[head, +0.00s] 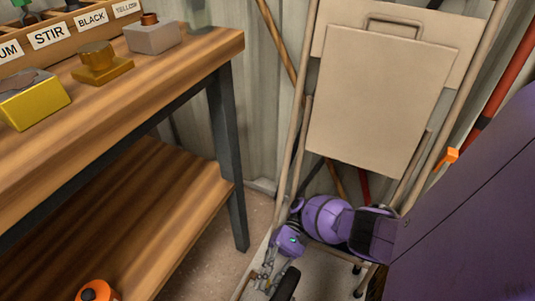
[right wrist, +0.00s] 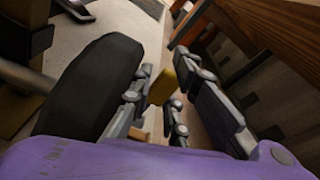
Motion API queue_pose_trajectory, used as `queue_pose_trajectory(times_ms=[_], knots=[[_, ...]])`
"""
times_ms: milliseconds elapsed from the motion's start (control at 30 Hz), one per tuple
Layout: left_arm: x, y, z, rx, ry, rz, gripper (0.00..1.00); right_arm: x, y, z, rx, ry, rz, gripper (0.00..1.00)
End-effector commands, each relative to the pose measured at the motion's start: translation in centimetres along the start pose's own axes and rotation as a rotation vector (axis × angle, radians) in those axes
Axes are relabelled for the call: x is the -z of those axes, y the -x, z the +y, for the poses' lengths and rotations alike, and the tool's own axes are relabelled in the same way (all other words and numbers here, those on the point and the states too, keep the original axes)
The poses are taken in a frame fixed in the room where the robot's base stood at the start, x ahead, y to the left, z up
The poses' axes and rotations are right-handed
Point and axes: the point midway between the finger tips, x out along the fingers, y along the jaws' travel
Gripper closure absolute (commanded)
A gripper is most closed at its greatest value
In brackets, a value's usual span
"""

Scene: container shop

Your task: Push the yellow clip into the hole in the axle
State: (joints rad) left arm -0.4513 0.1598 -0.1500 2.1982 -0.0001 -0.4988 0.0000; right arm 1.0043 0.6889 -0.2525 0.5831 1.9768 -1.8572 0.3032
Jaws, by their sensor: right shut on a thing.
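My right gripper (head: 264,280) is low beside the cart's wheel in the head view. In the right wrist view its fingers (right wrist: 174,100) are closed around a small yellow piece, the yellow clip (right wrist: 161,86), which sticks out between them. The black wheel (head: 286,284) is just right of the fingers in the head view; it also shows large in the right wrist view (right wrist: 92,88), left of the fingers. The axle and its hole cannot be made out in either view. My left gripper is not in view.
A beige folding cart (head: 382,105) leans against the corrugated wall. A wooden workbench (head: 185,72) with a lower shelf (head: 150,215) stands at left, bearing labelled bins (head: 70,32), a grey block (head: 152,37) and a yellow block (head: 35,104). An orange item (head: 97,291) sits low at left.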

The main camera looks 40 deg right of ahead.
Motion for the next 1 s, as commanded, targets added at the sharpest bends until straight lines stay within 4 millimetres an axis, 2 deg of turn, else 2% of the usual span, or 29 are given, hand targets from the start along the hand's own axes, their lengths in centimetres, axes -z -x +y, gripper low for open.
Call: queue_pose_trajectory(times_ms=[1000], knots=[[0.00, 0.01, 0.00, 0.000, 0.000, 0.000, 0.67, 0.85, -0.06, 0.33, 0.001, -0.003, 0.002, 0.98]])
